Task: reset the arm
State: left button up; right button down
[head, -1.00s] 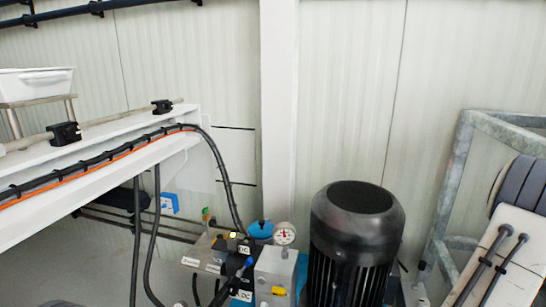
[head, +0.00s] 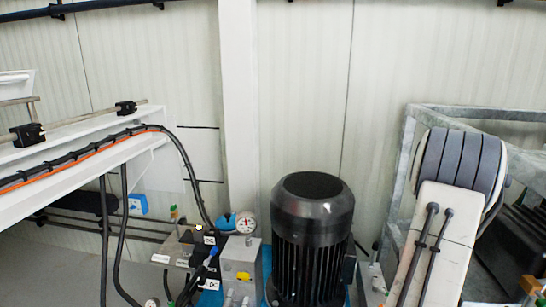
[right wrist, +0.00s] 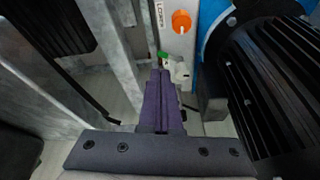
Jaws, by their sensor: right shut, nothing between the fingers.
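My right arm (head: 445,235) rises at the right of the head view, with a pale link, a dark grey ribbed joint and two dark cables. Its gripper is not visible there. In the right wrist view my right gripper (right wrist: 162,76) is shut and empty, its purple-grey fingers together and pointing down among the equipment. My left arm and left gripper are in neither current view.
A black finned motor (head: 313,225) stands left of my right arm and shows close in the wrist view (right wrist: 275,85). A galvanised frame (head: 408,150) is behind the arm. An orange knob (right wrist: 181,22) is beyond the fingertips. A gauge block (head: 243,255) stands left of the motor.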

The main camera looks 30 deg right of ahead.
jog(key=w+a+r+n+y, duration=0.1)
jog(key=w+a+r+n, duration=0.1)
jog(key=w+a, duration=0.5)
jog(key=w+a+r+n+y, duration=0.1)
jog(key=w+a+r+n, duration=0.15)
jog(key=a, duration=0.85)
jog(key=w+a+r+n+y, duration=0.1)
jog(key=w+a+r+n, duration=0.1)
jog(key=w+a, duration=0.5)
jog(key=s+a+r+n+g+y, duration=0.1)
jog(key=s+a+n, duration=0.25)
jog(key=a, duration=0.85)
jog(key=s+a+r+n, duration=0.25)
jog(key=s+a, duration=0.25)
jog(key=a, duration=0.6)
jog(key=s+a+n+g, duration=0.2)
jog(key=s+a+n, duration=0.45)
jog(key=s, duration=0.75)
notch_tip(320, 180, up, 28)
jog(key=a+m+p, duration=0.1)
jog(key=p, duration=2.7)
jog(key=shift+s+a, duration=0.15)
jog(key=c, duration=1.5)
grip_release()
jog(key=shift+r+p, duration=0.35)
jog(key=shift+c, duration=0.2)
jog(key=o, duration=0.5)
jog(key=shift+r, duration=0.1)
jog(key=shift+o, duration=1)
